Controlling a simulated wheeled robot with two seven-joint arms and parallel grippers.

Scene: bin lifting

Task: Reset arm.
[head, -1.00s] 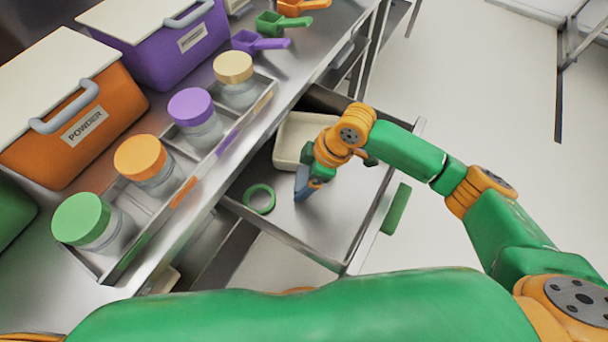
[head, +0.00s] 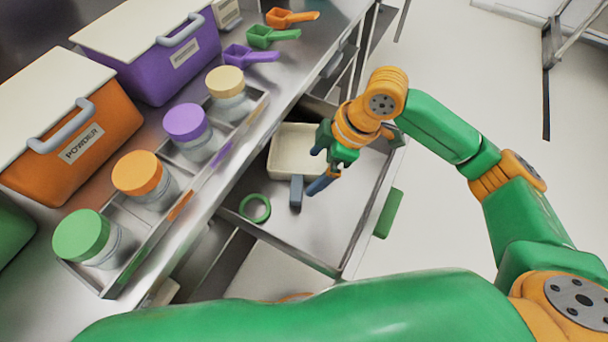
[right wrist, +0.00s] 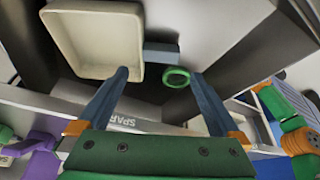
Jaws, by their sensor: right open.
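My right gripper (head: 314,172) is open and empty above the pulled-out drawer (head: 352,215). Its two blue-grey fingers are spread in the right wrist view (right wrist: 159,77). A small blue-grey block (head: 296,192) is in the drawer, just left of the fingers and apart from them. The block also shows beyond the fingertips in the right wrist view (right wrist: 161,54). My left gripper is not in view.
The drawer also holds a cream tray (head: 292,152) and a green ring (head: 255,208). On the counter are a rack of lidded jars (head: 140,174), an orange bin (head: 75,140), a purple bin (head: 165,65) and several scoops (head: 250,55).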

